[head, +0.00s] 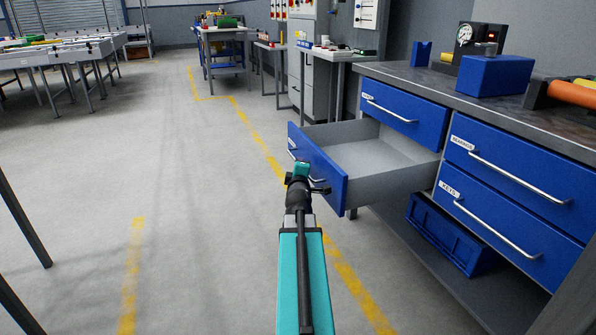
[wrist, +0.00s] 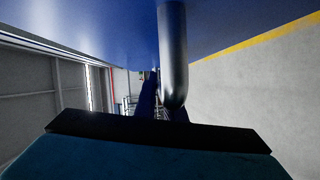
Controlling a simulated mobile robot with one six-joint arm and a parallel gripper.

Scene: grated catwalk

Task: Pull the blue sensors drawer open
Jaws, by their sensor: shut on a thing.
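A blue-fronted drawer (head: 330,176) in the lower left of the bench stands well open, with its grey inside empty. Its label cannot be read in the head view, so I cannot confirm that it is the sensors drawer. My gripper (head: 318,187) is at the front of this drawer and shut on its handle (head: 292,150), largely hidden by my arm. In the wrist view the silver handle bar (wrist: 173,55) stands close against the dark finger pad (wrist: 150,132), under the blue drawer front (wrist: 80,22).
Shut drawers sit around it: one above (head: 405,112), a bearings drawer (head: 515,175) and a keys drawer (head: 505,235) to the right. A blue crate (head: 445,235) rests on the shelf below. The floor to the left is clear up to some table legs (head: 22,220).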

